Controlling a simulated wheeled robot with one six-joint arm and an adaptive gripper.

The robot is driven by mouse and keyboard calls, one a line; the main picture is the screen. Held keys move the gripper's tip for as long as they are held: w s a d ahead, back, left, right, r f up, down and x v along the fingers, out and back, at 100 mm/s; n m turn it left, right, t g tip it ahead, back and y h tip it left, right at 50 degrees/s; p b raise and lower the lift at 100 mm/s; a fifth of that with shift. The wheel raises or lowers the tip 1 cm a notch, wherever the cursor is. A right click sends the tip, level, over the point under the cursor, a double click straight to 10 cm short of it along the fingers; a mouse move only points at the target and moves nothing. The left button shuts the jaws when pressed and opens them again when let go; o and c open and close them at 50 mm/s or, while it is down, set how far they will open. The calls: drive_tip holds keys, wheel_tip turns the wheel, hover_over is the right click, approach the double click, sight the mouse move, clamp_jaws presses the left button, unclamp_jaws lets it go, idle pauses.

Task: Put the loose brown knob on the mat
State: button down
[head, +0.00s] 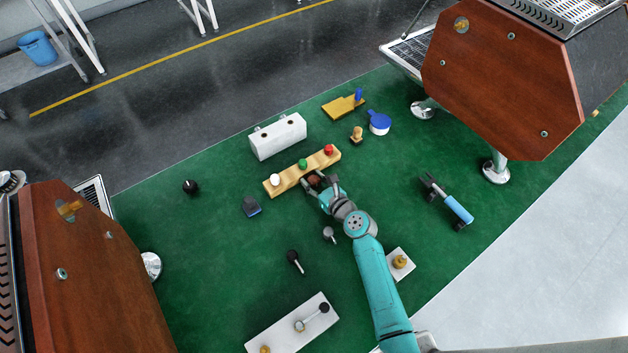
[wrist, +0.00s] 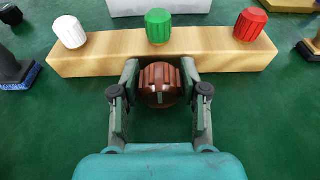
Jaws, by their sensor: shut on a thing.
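The brown knob (wrist: 160,85) is a ribbed, rounded piece between the two fingers of my gripper (wrist: 160,92) in the wrist view. My gripper is shut on it, just in front of the long wooden block. In the head view the brown knob (head: 314,181) is partly hidden by my gripper (head: 322,184). The green mat (head: 215,285) covers the work surface around and under all of this. I cannot tell whether the knob touches the mat or hangs just above it.
The wooden block (head: 290,178) bears white, green and red knobs, close ahead of my gripper. A white box (head: 278,137) stands behind it. A blue-handled tool (head: 452,205) lies at right. Two wood-sided machines flank the mat.

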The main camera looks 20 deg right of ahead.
drive_tip(key=shift+f, duration=0.15)
drive_tip(key=c, duration=0.6)
unclamp_jaws()
